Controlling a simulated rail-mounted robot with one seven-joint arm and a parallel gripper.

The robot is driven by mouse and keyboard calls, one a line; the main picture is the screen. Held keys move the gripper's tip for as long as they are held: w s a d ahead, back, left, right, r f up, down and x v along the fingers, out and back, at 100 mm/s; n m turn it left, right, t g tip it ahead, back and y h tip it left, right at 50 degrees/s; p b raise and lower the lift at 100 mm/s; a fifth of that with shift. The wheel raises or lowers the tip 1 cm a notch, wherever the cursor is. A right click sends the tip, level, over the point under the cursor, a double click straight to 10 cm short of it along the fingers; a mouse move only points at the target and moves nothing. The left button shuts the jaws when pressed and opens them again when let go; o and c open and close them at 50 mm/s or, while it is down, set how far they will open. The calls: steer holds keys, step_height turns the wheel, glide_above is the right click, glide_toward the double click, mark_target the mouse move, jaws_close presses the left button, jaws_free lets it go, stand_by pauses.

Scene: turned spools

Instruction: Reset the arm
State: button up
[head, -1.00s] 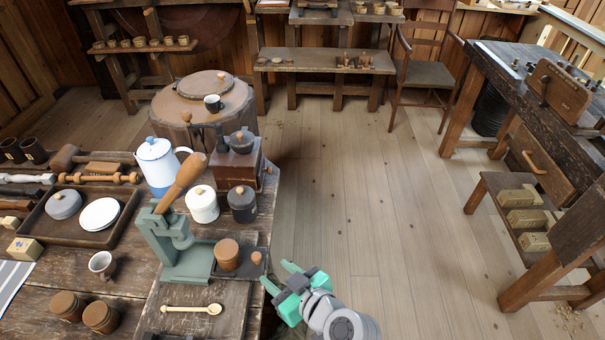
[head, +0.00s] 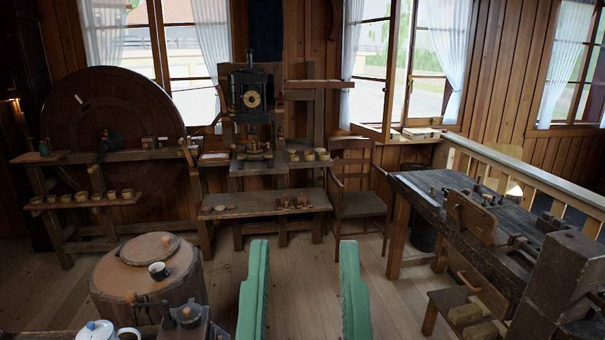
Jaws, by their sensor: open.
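My gripper (head: 304,295) shows at the bottom middle of the head view as two green fingers, upright and wide apart. Nothing is between the fingers but a view of the wooden floor behind. My gripper is clear of the furniture and touches nothing that I can see. The rest of my arm is below the picture's edge.
A blue-lidded white pot (head: 96,331) shows at the bottom left edge. A workbench (head: 470,225) is at the right, a chair (head: 358,205) behind. The middle floor is free.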

step_height(320, 180, up, 29)
steer(key=p, duration=2.5)
steer(key=shift+a, duration=0.2)
steer(key=shift+w, duration=0.1)
steer(key=shift+a, duration=0.1)
